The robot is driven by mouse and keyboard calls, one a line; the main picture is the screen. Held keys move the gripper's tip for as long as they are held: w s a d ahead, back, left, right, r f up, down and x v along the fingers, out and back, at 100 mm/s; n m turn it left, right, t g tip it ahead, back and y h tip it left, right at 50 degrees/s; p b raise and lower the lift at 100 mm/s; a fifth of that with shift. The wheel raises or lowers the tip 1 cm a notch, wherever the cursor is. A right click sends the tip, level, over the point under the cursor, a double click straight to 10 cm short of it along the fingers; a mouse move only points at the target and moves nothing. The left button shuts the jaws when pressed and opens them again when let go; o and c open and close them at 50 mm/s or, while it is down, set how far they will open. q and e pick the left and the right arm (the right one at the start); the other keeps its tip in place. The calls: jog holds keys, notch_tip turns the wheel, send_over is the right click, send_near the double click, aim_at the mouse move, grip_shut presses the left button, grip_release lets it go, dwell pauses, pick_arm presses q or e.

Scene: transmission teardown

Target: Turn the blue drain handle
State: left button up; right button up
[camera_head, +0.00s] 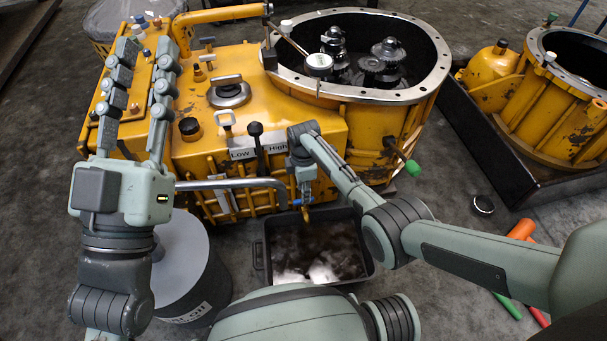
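The blue drain handle (297,202) is a small blue piece low on the front of the yellow transmission housing (212,150), by a brass-coloured drain fitting (306,213) above the black drain pan (262,290). My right gripper (305,196) points down right at the handle and partly hides it. It looks narrow and seen edge-on, so its finger gap and any contact cannot be made out. My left gripper (146,48) is over the left end of the housing, its two fingers spread apart with nothing visibly held between them.
A grey drum (185,262) stands left of the pan, which holds dark liquid. A green handle (413,168) sticks out at the housing's right. A second yellow casing (545,110) stands in a dark tray at right. Orange and green tubes (521,229) lie on the floor.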

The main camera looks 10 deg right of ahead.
notch_tip(320, 180, up, 8)
dwell(0.7)
